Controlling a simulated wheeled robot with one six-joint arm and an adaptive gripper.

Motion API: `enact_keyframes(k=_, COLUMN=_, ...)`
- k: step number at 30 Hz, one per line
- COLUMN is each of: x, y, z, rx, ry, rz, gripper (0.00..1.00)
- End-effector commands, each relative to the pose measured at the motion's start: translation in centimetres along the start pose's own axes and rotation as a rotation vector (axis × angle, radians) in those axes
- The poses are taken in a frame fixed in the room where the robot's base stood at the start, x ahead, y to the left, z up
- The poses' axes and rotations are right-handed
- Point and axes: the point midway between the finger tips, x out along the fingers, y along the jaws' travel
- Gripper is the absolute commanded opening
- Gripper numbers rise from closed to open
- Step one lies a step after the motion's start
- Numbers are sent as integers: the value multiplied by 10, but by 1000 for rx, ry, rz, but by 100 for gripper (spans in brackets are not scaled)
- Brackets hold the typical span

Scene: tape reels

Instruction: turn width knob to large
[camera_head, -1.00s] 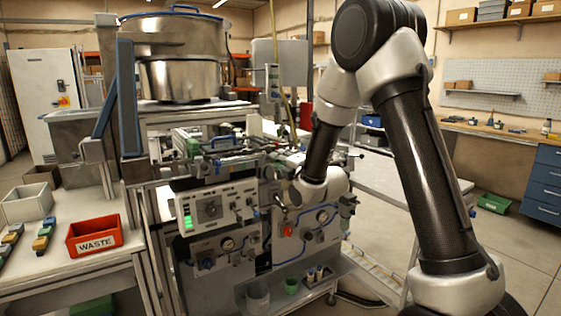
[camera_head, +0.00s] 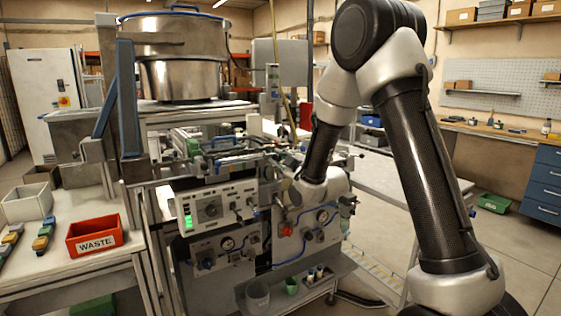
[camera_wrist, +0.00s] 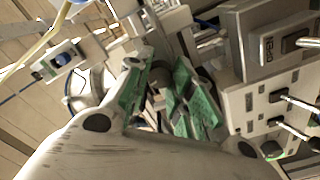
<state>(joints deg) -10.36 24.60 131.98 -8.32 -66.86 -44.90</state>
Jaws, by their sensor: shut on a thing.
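My gripper (camera_wrist: 160,98) shows in the wrist view with green-padded fingers closed around a small dark knob (camera_wrist: 160,73), which the fingers partly cover. I take it to be the width knob, but no width label or size mark can be read. In the head view my gripper (camera_head: 281,193) is at the upper right of the machine's front, small and partly hidden by my wrist. The knob cannot be made out there, and its turn angle cannot be told.
Metal toggle levers (camera_wrist: 285,97) and a plate marked OPEN (camera_wrist: 268,47) sit close right of my fingers in the wrist view. The machine's control panel (camera_head: 216,206) has a green display. Below my gripper is a red knob (camera_head: 287,230). A red WASTE bin (camera_head: 95,237) stands left.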

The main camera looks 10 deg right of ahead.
Motion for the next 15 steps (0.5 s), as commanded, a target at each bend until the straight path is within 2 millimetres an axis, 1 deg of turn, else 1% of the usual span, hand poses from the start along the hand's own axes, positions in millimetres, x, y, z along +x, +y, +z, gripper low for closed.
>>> enact_keyframes(k=15, x=-1, y=-2, z=2, rx=491, ry=-5, rz=-1, gripper=0)
